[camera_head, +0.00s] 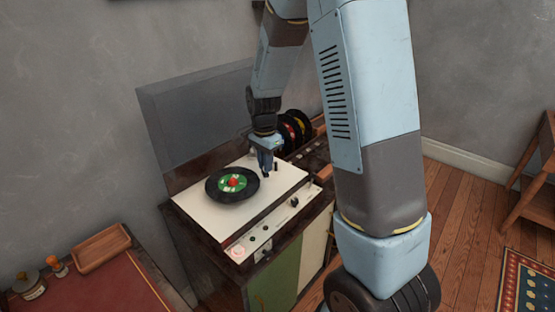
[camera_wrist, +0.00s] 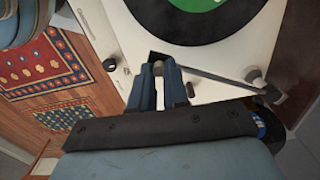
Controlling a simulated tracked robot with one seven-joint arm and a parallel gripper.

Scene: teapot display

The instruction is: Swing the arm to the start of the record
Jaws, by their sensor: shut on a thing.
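The black record (camera_head: 214,194) with a green label and red centre lies on the cream deck of the record player (camera_head: 288,176). The record also shows at the top of the wrist view (camera_wrist: 165,22). My gripper (camera_head: 266,172) points down over the deck, just right of the record's edge. In the wrist view its blue fingers (camera_wrist: 160,64) are close together. The dark tonearm (camera_wrist: 225,82) runs from its pivot at the right to these fingers, which are shut on its free end.
A raised clear lid (camera_head: 195,110) stands behind the deck. Several records (camera_head: 295,128) stand upright to the right. Knobs (camera_head: 294,202) line the front panel. A red-topped table (camera_head: 95,280) with a wooden tray (camera_head: 103,248) is at the lower left.

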